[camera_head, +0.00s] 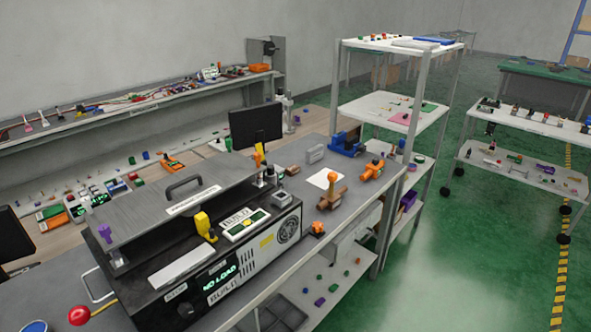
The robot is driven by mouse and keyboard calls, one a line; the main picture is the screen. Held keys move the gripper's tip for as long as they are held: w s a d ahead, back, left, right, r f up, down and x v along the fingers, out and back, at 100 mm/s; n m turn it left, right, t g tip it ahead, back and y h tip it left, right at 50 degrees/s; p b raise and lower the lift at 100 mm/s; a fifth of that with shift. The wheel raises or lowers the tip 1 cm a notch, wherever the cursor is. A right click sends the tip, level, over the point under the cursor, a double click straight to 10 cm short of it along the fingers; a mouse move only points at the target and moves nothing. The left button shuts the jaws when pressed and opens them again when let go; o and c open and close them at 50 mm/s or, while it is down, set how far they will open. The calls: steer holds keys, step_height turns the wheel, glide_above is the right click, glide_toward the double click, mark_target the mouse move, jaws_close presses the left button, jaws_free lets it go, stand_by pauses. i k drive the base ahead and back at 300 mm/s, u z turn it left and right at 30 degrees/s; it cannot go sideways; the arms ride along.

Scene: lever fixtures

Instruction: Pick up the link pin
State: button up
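I cannot make out with certainty which object is the link pin; many parts here are very small. On the grey bench (345,215), an orange-knobbed piece (332,179) stands by a brown block (331,198) and a white sheet (318,178). An orange fixture (371,171) sits to its right, and a small orange part (317,229) lies near the bench's front edge. A yellow lever-like part (204,226) stands on the large machine. My gripper is not in view.
The machine (262,242) with a "NO LOAD" display fills the near bench. A red ball lever (79,315) sticks out at lower left. A monitor (255,126) and blue fixture (346,144) stand behind. A shelf rack (427,122) stands right; green floor (470,250) is open beyond.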

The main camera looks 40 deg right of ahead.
mark_target(271, 171)
steer(key=z, duration=0.9)
steer(key=k, duration=0.95)
steer(key=u, duration=0.05)
steer(key=i, duration=0.95)
steer(key=z, duration=0.1)
